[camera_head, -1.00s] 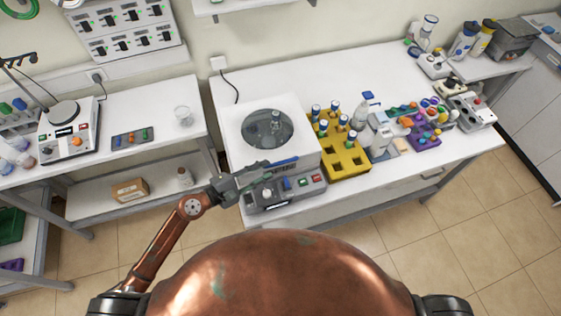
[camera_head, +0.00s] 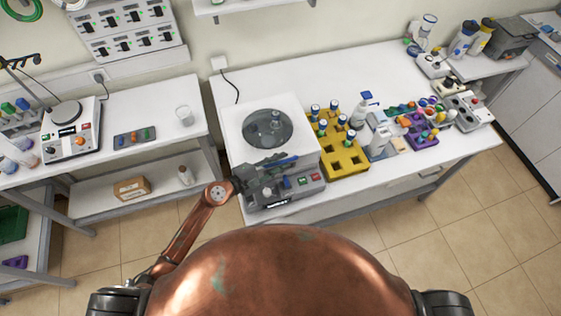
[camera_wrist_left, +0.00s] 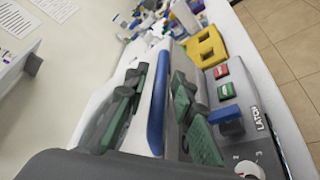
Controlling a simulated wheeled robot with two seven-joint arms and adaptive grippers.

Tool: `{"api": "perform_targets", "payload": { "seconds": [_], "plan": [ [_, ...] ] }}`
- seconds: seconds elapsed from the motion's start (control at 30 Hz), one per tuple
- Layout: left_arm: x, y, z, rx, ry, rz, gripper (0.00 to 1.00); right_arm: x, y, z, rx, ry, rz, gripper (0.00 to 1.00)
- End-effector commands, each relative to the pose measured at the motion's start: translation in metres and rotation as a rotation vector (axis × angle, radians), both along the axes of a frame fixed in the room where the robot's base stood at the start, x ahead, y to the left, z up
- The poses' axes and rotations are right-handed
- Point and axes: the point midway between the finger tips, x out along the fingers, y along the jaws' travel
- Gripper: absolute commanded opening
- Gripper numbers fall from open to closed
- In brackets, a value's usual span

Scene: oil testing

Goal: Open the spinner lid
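The spinner (camera_head: 235,143) is a white box with a dark grey front panel, standing on the right-hand bench. Its white lid (camera_head: 297,117) has a round dark window (camera_head: 267,129) and looks closed. A blue handle bar (camera_wrist_left: 158,100) runs along the lid's front edge. My left gripper (camera_head: 280,163) is at that front edge. In the left wrist view its two green-padded fingers stand apart on either side of the blue bar, with gaps visible. A blue button (camera_wrist_left: 226,116) marked LATCH is on the front panel. My right gripper is out of view.
A yellow rack (camera_head: 343,158) with blue-capped vials stands close to the spinner's right. Bottles and a purple rack (camera_head: 421,131) are farther right. A separate bench (camera_head: 97,165) stands left, across a gap. Wall space above the lid looks clear.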

Motion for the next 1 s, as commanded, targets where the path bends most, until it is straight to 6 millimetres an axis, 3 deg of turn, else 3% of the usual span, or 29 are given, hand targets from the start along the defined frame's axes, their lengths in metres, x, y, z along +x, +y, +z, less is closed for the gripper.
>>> {"api": "perform_targets", "payload": {
  "seconds": [0.3, 1.0],
  "plan": [
    [-0.0001, 0.0003, 0.0, -0.001, 0.001, 0.0, 0.0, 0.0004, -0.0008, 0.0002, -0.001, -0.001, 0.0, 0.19],
    [0.0026, -0.0027, 0.0073, -0.003, 0.014, -0.008, 0.0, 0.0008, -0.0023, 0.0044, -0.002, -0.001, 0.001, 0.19]
  ]
}}
